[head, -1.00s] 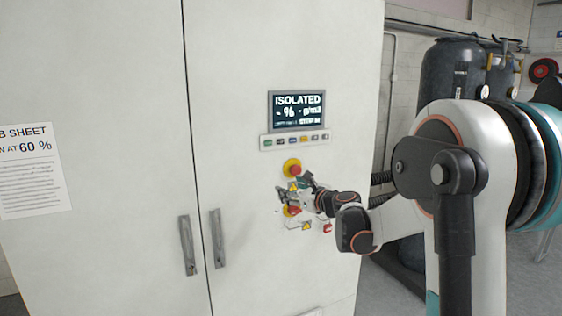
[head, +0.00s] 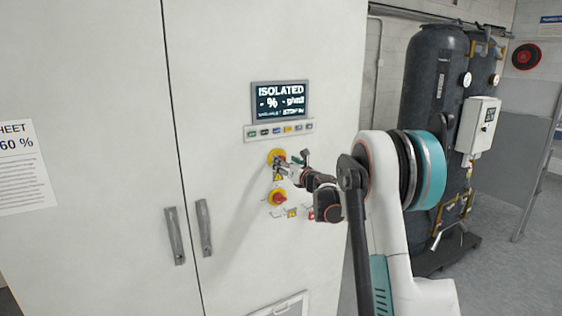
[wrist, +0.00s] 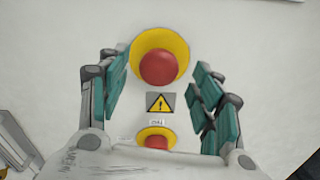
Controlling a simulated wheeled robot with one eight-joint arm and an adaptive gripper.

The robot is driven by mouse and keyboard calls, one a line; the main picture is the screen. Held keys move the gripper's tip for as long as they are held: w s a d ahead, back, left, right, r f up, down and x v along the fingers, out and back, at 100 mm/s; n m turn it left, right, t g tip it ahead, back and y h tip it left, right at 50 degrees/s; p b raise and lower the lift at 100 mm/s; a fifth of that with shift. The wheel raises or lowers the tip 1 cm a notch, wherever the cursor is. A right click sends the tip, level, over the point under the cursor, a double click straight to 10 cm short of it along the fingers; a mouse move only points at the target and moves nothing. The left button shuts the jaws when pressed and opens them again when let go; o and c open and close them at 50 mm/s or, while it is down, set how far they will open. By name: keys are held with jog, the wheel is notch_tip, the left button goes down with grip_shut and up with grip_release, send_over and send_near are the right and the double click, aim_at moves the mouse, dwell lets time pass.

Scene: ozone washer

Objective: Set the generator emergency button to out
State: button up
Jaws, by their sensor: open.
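The upper red button on a yellow round base (wrist: 158,67) sits on the white cabinet front, and in the head view it (head: 274,157) shows partly behind my gripper. A second red and yellow control (head: 278,198) sits below it; the wrist view shows part of it (wrist: 156,141) at the bottom. My gripper (wrist: 160,90) is open and empty, its teal-padded fingers to the left and right of the upper button, with gaps on both sides. In the head view my gripper (head: 289,168) is close to the panel; I cannot tell the exact distance. Which button is the generator's is not readable.
A display (head: 280,101) reading "ISOLATED" and a row of small buttons (head: 279,130) are above. Two door handles (head: 189,231) stand out at the left. Dark tanks (head: 437,90) and a control box (head: 479,127) stand at the right.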

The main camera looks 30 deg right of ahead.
jog(key=shift+w+a, duration=0.1)
jog(key=shift+w, duration=1.85)
jog(key=shift+c, duration=0.5)
